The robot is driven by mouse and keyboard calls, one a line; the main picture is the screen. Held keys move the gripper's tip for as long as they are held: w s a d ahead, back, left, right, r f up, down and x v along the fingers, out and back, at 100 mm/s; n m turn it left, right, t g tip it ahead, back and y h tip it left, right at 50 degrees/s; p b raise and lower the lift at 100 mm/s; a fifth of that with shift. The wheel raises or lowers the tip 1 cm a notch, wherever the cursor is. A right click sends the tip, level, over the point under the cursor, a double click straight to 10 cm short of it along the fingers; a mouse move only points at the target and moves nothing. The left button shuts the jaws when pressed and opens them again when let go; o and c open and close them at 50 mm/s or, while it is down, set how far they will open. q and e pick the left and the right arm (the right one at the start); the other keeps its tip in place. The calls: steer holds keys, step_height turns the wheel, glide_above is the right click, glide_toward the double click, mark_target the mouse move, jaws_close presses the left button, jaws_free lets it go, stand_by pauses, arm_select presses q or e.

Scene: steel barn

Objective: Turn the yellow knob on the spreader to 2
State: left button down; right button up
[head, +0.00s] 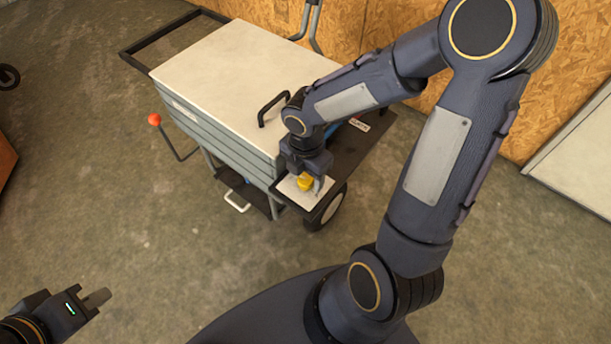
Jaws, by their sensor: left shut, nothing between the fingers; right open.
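The spreader (225,65) is a grey, ribbed box on wheels with a pale lid, standing in the upper middle of the head view. The yellow knob (305,183) sits on a white plate (308,195) at its near right corner. My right gripper (308,182) is open and points down at the knob, with its fingers around or close beside it. I cannot tell if they touch it. The gripper hides part of the knob, and the markings on the plate are too small to read. My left gripper (100,298) is shut and empty at the lower left, far from the spreader.
A lever with an orange ball (155,119) sticks out on the spreader's left. A black handle (272,106) stands on the lid near my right wrist. A wheel (327,208) is below the plate. A wooden wall (360,25) is behind.

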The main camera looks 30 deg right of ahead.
steer(key=c, duration=1)
steer(key=m, duration=0.4)
steer(key=m+b, duration=0.1)
steer(key=m, duration=0.2)
steer(key=shift+f+m, duration=0.1)
steer(key=shift+m, duration=0.2)
steer(key=m, duration=0.4)
steer(key=shift+b, duration=0.3)
steer(key=shift+m, duration=2)
